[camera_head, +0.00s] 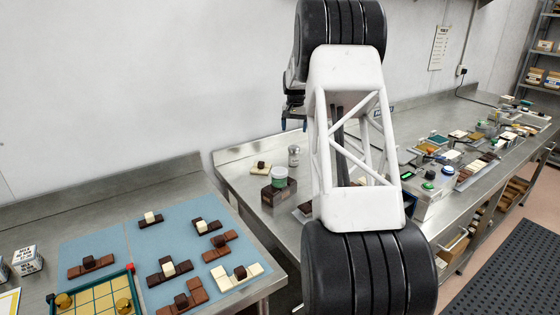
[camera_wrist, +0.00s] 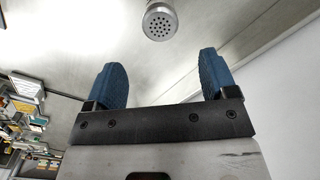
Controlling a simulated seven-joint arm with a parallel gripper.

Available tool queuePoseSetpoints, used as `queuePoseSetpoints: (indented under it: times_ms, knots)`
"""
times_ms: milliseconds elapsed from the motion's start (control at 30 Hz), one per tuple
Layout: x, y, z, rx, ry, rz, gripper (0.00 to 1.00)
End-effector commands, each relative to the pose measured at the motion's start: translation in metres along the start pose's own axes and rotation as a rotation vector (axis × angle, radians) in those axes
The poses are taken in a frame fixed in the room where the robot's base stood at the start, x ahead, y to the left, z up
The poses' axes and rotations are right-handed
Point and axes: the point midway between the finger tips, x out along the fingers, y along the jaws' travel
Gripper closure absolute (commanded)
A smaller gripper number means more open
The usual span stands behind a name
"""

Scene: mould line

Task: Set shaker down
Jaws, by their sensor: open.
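The shaker (camera_head: 293,155) is a small silvery cylinder standing upright on the steel bench near the back wall. In the wrist view its perforated round top (camera_wrist: 160,22) shows at the upper edge, beyond the fingertips and lined up between them. My gripper (camera_head: 292,122) is above the shaker in the head view, partly hidden by my arm. In the wrist view my gripper (camera_wrist: 162,62) has its two blue fingers spread wide with nothing between them. The shaker is apart from both fingers.
A green-lidded jar (camera_head: 279,176) stands on dark brown blocks close in front of the shaker. A cream block with a brown piece (camera_head: 261,168) lies to its left. Chocolate pieces sit on blue mats (camera_head: 180,222) at left. A control box (camera_head: 432,190) stands right of my arm.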

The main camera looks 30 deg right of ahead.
Motion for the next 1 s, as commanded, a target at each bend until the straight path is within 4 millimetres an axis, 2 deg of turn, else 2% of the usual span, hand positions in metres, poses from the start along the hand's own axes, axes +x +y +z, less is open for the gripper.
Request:
queuePoseSetpoints:
  times_ms: [267, 467, 667, 1000]
  knots:
    - [-0.007, -0.006, 0.011, -0.012, 0.003, -0.001, 0.21]
    - [-0.03, -0.021, 0.045, -0.048, 0.016, -0.003, 0.21]
    - [-0.059, -0.043, 0.1, -0.105, 0.033, -0.008, 0.21]
    - [-0.1, -0.068, 0.207, -0.211, 0.064, -0.016, 0.21]
